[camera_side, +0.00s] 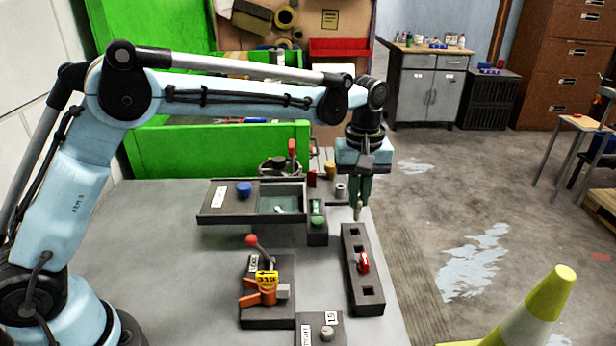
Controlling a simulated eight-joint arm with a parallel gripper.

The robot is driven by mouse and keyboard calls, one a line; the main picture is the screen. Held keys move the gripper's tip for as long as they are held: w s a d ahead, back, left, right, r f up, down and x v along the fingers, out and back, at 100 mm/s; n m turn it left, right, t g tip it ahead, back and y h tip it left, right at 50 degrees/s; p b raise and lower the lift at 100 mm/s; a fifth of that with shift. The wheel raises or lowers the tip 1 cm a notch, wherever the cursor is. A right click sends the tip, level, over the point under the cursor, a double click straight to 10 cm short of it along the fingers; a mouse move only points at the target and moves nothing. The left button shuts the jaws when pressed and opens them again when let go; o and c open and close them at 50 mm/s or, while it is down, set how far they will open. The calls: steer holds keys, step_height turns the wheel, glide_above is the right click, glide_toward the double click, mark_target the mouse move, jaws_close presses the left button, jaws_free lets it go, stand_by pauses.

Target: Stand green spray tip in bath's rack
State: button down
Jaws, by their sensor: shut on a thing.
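My gripper (360,203) points down above the far end of a dark block with square holes (376,292). It is shut on a small slim piece (358,211), which looks like a spray tip; its colour is hard to tell, though green shows around the fingers. A red tip (363,262) stands in one hole of the block; other holes look empty. The bath (283,191) is an open grey-green basin left of my gripper, with a small pale piece (279,209) inside. I cannot make out its rack clearly.
A green cylinder (317,207) sits in a dark holder between bath and gripper. A blue knob (244,189) stands left of the bath. A red-knobbed lever (252,240) with an orange clamp (262,288) is nearer. The bench (175,260) is clear at left.

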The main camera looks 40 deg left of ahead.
step_height(320, 180, up, 10)
steer(key=n, duration=0.6)
glide_above(280, 192)
steer(key=s+d, duration=0.2)
step_height(280, 192, down, 4)
step_height(280, 192, down, 7)
steer(key=shift+d, duration=0.15)
steer(key=shift+f, duration=2.1)
stand_by(2.1)
steer(key=c, duration=1.1)
jaws_free()
steer(key=shift+o, duration=0.3)
steer(key=shift+o, duration=1.2)
